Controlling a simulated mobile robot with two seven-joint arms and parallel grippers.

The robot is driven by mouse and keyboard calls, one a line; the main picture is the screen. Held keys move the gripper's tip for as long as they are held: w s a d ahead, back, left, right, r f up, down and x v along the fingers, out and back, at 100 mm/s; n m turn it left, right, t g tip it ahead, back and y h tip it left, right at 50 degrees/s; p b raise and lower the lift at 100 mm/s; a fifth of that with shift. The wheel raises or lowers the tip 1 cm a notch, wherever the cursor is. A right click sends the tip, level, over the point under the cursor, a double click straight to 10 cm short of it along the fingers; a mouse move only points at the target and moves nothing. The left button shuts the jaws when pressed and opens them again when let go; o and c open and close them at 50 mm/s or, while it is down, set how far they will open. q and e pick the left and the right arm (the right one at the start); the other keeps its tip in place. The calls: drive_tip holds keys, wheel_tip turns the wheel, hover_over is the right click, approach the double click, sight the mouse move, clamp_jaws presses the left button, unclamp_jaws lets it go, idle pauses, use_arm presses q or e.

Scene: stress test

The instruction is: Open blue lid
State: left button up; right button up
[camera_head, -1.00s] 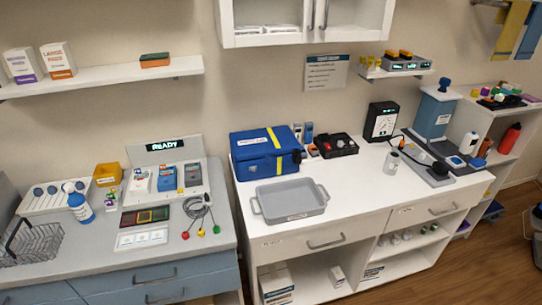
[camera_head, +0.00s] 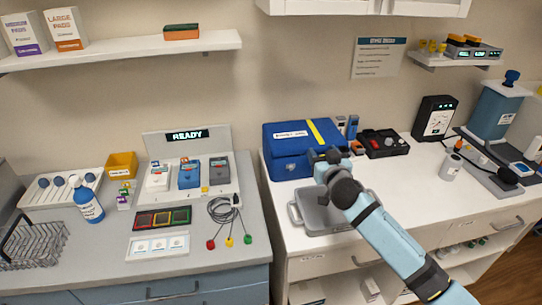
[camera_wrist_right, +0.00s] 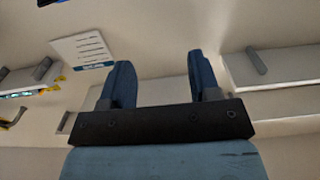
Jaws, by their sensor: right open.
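The blue box (camera_head: 288,163) with its blue lid (camera_head: 303,133) stands on the white counter against the wall in the head view. The lid is closed and carries a yellow stripe and a white label. My right gripper (camera_head: 326,157) is in front of the box's right part and hides some of its front; I cannot tell whether it touches the box. In the right wrist view my right gripper (camera_wrist_right: 158,85) is open, with nothing between its fingers, and the box does not show there. My left gripper is not in view.
A grey tray (camera_head: 296,214) lies in front of the box, partly covered by my right arm. A black case (camera_head: 385,143) and small upright items (camera_head: 351,126) stand right of the box. A wall shelf (camera_head: 125,48) is at upper left.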

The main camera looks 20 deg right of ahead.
wheel_tip(320, 180, down, 6)
drive_tip(key=f+b, duration=0.1)
drive_tip(key=x, duration=0.8)
drive_tip(key=shift+r+p, duration=0.1)
drive_tip(key=shift+p, duration=0.3)
clamp_jaws()
drive_tip(key=shift+r, duration=0.1)
